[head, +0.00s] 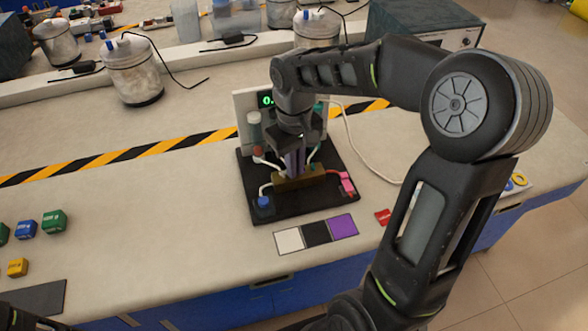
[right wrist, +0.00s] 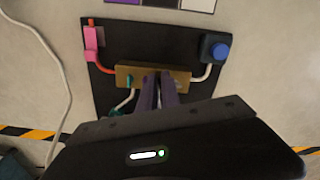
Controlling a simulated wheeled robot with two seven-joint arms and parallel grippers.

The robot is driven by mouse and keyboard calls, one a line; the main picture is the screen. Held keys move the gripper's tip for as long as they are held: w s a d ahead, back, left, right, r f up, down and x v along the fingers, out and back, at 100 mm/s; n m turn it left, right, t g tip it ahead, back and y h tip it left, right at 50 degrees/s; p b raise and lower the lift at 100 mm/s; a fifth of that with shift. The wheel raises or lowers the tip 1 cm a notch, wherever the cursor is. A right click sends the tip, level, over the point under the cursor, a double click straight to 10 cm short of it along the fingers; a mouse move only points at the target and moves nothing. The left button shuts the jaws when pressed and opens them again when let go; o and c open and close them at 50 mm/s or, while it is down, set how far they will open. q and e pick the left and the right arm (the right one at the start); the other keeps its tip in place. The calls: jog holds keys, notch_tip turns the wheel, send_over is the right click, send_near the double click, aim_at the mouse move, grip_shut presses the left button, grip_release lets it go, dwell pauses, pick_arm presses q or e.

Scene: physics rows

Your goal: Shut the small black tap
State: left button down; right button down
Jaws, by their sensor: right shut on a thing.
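My right gripper (head: 293,168) reaches down to the brass block on the black board. Its purple-grey fingers (right wrist: 158,88) are shut at the block's near side in the right wrist view. The small black tap is between the fingertips and mostly hidden by them; its handle angle cannot be told. The brass block (head: 290,184) also shows in the right wrist view (right wrist: 125,74), with a teal tap (right wrist: 130,83) beside the fingers. A small part of my left arm shows in the head view's lower left corner; its gripper is out of view.
The black board (head: 300,206) also carries a pink clamp (head: 346,182), a blue knob (head: 263,202) and an upright panel with a green display (head: 265,100). White, black and purple squares (head: 316,233) lie in front. Coloured blocks (head: 54,221) sit left. The bench between is clear.

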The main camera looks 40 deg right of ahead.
jog(key=shift+w+r+m, duration=0.15)
jog(key=shift+w+m, duration=0.25)
jog(key=shift+m, duration=0.8)
jog(key=c, duration=1.9)
grip_release()
jog(key=shift+r, duration=0.1)
jog(key=shift+c, duration=0.2)
jog(key=shift+d, duration=0.1)
jog(key=shift+w+r+p, duration=0.2)
jog(key=shift+r+p, duration=0.5)
jog(key=shift+r, duration=0.15)
notch_tip(320, 180, up, 3)
jog(key=shift+f+p, duration=0.1)
jog(key=shift+p, duration=1.1)
jog(key=shift+s+r+p, duration=0.15)
jog(key=shift+r+p, duration=0.7)
jog(key=shift+r, duration=0.2)
jog(key=shift+s+f, duration=0.1)
